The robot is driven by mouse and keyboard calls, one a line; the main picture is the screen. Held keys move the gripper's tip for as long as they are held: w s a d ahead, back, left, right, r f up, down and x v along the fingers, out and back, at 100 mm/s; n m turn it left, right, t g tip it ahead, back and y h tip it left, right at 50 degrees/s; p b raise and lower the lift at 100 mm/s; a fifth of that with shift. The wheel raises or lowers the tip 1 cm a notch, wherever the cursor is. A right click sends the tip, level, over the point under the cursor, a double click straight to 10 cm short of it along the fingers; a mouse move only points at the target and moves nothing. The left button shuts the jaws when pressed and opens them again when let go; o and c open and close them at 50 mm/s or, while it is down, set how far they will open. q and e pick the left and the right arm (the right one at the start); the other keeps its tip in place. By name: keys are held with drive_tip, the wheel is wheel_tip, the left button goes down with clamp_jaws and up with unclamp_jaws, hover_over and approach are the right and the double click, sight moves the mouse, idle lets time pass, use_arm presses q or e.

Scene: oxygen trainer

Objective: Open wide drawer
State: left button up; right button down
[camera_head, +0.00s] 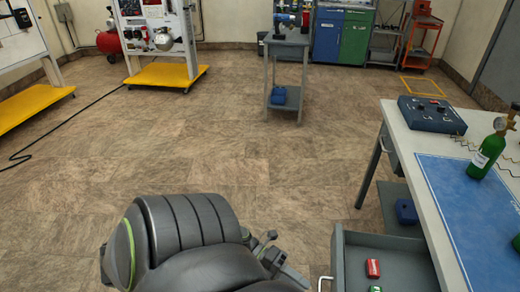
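A grey drawer (392,266) stands pulled out to the left from under the workbench at the lower right. A red block (373,268) and a green block (376,289) lie inside it. A thin handle (324,283) shows at its left front, partly cut off by the lower picture edge. My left gripper (285,268), small and dark, is partly hidden behind my arm at the bottom middle. It is left of the handle, with a gap between them in the picture. I cannot tell whether its fingers are open. My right gripper is not in view.
The workbench (392,125) carries a blue mat (455,215), a blue control box (432,114) and a green gas cylinder (487,156). A blue item (406,211) sits below it. A small grey table (287,42) stands farther back. The tiled floor between is clear.

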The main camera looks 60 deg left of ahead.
use_arm(q)
drive_tip(key=b+v, duration=0.1)
drive_tip(key=v, duration=1.1)
drive_tip(key=shift+a, duration=0.15)
drive_tip(key=shift+s+r, duration=0.1)
drive_tip(key=shift+r, duration=0.05)
